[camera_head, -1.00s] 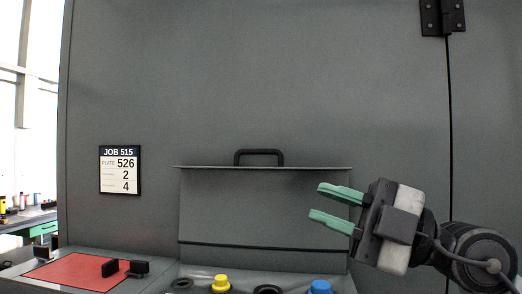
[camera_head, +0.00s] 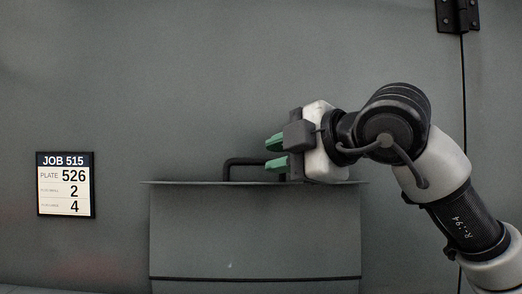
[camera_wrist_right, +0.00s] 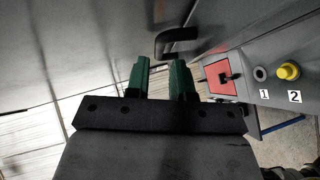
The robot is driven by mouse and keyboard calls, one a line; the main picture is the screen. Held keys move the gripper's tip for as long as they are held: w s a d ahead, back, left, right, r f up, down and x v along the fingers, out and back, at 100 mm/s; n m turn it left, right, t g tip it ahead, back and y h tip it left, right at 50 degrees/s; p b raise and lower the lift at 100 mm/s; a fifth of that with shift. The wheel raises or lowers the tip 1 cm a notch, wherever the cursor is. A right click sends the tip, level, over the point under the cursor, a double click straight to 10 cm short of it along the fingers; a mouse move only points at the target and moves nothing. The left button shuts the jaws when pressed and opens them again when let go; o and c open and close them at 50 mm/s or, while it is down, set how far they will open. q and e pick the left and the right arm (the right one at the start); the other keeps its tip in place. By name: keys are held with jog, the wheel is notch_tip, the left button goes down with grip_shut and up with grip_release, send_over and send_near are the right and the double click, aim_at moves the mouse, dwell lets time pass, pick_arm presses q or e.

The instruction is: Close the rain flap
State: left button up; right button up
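The rain flap (camera_head: 360,183) shows in the head view as a thin grey edge jutting out above a recessed grey panel. A black bar handle (camera_head: 228,169) rises above this edge, its right part hidden behind my right gripper. My right gripper (camera_head: 272,153) is at the handle's right part, its green fingers pointing left and parted. In the wrist view nothing shows between the fingers (camera_wrist_right: 160,70). The handle (camera_wrist_right: 178,40) lies just beyond the fingertips there; I cannot tell whether it touches them. My left gripper is out of view.
A JOB 515 sign (camera_head: 65,184) is on the grey wall at left. A black hinge (camera_head: 458,14) is at upper right.

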aim_at(258, 161)
jog(key=p+x, duration=0.1)
jog(key=x, duration=0.2)
jog(key=shift+w+a, duration=0.2)
jog(key=shift+a, duration=0.15)
jog(key=shift+w+f, duration=0.1)
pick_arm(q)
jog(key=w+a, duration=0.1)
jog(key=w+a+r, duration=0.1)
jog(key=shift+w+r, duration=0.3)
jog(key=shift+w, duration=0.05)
pick_arm(e)
jog(key=shift+w+a, duration=0.1)
jog(key=c, duration=0.4)
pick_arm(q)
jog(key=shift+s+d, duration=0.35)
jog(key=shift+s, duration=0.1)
pick_arm(e)
grip_shut()
